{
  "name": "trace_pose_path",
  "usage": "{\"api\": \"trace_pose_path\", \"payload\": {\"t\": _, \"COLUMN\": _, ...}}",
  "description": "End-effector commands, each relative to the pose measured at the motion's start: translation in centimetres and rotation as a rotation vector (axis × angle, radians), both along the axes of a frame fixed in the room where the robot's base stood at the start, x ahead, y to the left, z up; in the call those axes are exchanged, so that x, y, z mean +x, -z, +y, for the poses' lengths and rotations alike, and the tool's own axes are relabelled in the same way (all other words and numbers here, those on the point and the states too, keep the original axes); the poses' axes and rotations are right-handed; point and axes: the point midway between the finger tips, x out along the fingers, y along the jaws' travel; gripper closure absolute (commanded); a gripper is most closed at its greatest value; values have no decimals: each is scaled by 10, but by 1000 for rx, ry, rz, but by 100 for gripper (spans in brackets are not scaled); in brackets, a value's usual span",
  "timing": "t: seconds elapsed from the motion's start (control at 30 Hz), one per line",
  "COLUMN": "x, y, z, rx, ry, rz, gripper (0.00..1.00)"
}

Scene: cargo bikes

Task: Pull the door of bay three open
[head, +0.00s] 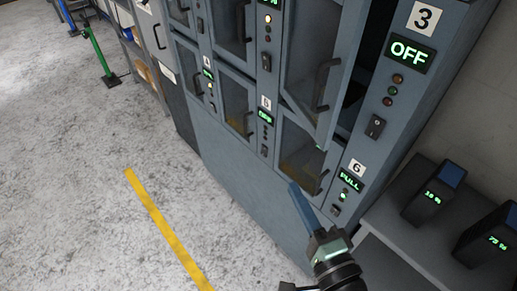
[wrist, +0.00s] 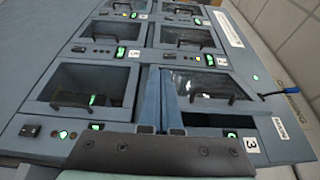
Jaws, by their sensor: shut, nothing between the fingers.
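The door of bay three (head: 312,62) is a grey-blue framed window with a dark bar handle (head: 322,84). It stands partly open, swung out from the cabinet, with a dark gap (head: 371,48) between it and the panel marked 3 (head: 424,18). In the wrist view the door's handle (wrist: 214,95) and the dark opening (wrist: 213,119) also show. My gripper (head: 293,188) is shut and empty, its blue fingers below the open door and in front of bay six in the head view. In the wrist view its fingers (wrist: 166,76) appear beside the door; contact cannot be told.
Bay six (head: 303,160) below has a closed door and a display reading PULL. Other closed bays stand to the left. Battery packs (head: 434,193) stand on a grey shelf (head: 395,250) at right.

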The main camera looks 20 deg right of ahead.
Motion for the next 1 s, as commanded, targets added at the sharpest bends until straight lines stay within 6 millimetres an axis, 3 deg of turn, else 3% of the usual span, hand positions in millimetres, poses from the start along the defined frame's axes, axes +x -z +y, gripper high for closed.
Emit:
{"api": "trace_pose_path", "payload": {"t": 0.5, "x": 99, "y": -5, "z": -2, "rx": -5, "ry": -3, "rz": -3, "gripper": 100}}
{"api": "trace_pose_path", "payload": {"t": 0.73, "x": 120, "y": -4, "z": 21, "rx": -6, "ry": -4, "rz": -1, "gripper": 100}}
{"api": "trace_pose_path", "payload": {"t": 1.0, "x": 125, "y": -2, "z": 26, "rx": -5, "ry": -2, "rz": -1, "gripper": 100}}
